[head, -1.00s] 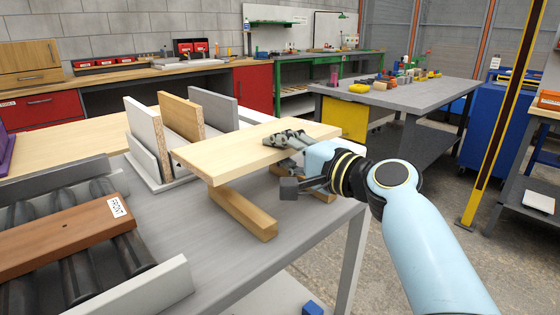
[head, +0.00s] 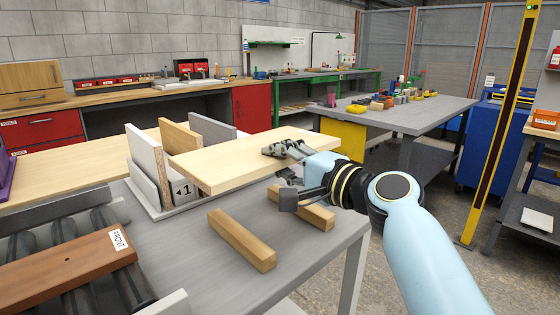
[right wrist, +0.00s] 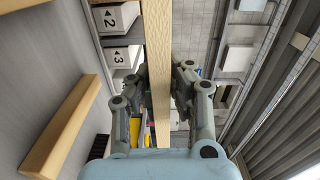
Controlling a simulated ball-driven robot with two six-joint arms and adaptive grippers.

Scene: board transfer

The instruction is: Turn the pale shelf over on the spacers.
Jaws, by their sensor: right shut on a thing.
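The pale shelf (head: 250,160) is a light wooden board, held in the air above the grey table, roughly level with a slight tilt. My right gripper (head: 287,160) is shut on its right edge, one finger above and one below. In the right wrist view the gripper (right wrist: 158,90) grips the shelf (right wrist: 158,40), seen edge-on between the fingers. Two wooden spacers lie on the table under the shelf, a left one (head: 240,240) and a right one (head: 305,210). They are apart from the shelf; one spacer (right wrist: 62,125) also shows in the right wrist view. My left gripper is not in view.
A white rack (head: 150,165) with upright boards, one slot marked 1, stands behind and left of the shelf. A roller conveyor (head: 60,215) carries a brown board (head: 65,255) marked FRONT at the left. The table's front right is clear.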

